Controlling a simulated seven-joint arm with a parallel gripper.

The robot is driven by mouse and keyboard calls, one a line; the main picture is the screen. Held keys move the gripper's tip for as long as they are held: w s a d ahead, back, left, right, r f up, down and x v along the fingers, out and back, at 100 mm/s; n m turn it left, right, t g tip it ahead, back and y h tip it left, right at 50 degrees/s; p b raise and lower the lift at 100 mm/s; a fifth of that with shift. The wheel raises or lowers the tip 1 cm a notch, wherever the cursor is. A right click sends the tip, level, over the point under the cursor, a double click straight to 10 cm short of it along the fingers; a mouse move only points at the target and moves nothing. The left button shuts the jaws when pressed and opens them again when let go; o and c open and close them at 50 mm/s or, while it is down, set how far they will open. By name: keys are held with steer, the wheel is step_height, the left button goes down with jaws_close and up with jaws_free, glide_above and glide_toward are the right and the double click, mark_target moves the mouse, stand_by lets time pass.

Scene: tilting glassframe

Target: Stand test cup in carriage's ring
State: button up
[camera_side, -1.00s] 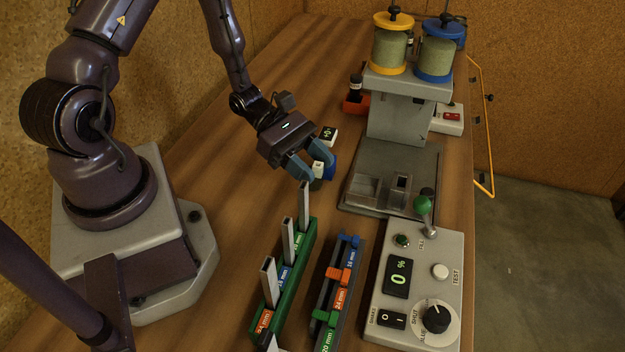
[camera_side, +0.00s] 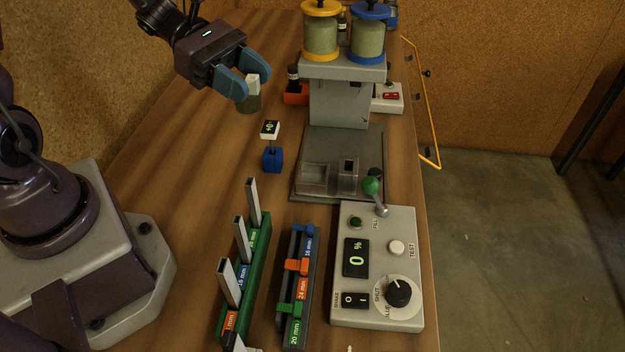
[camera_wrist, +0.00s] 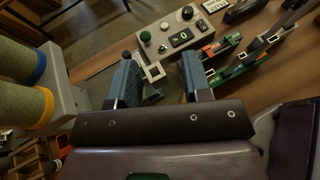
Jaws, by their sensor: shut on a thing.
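My gripper (camera_side: 243,86) is shut on the test cup, a small dark translucent cup (camera_side: 248,103) with a white block (camera_side: 253,84) on top. The cup hangs upright in the air at the upper left of the side view, clear of the table. A low grey fixture (camera_side: 317,176), which looks like the carriage, sits on a dark base plate (camera_side: 350,138) below the two-jar column (camera_side: 338,104). I cannot make out its ring.
A small display (camera_side: 270,129) stands on a blue block (camera_side: 272,160) left of the base plate. In front are a green rack (camera_side: 254,262) with upright posts, a dark rack (camera_side: 299,285) and a control panel (camera_side: 376,265) reading 0 %.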

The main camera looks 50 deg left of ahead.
steer(key=s+f+m+g+y, duration=0.7)
steer(key=s+m+g, duration=0.3)
steer(key=m+g, duration=0.8)
steer(key=w+a+r+m+t+y, duration=0.1)
steer(key=w+a+m+t+y, duration=0.3)
steer(key=m+y, duration=0.55)
steer(key=w+a+r+m+t+y, duration=0.1)
steer(key=w+a+m+t+y, duration=0.1)
steer(key=w+m+t+y, duration=0.6)
steer(key=w+d+r+m+t, duration=0.35)
steer(key=m+t, duration=0.25)
steer(key=m, duration=0.3)
steer(key=m+t+h, duration=0.2)
steer(key=m+t, duration=0.3)
glide_above(313, 181)
steer(key=shift+f, duration=9.6)
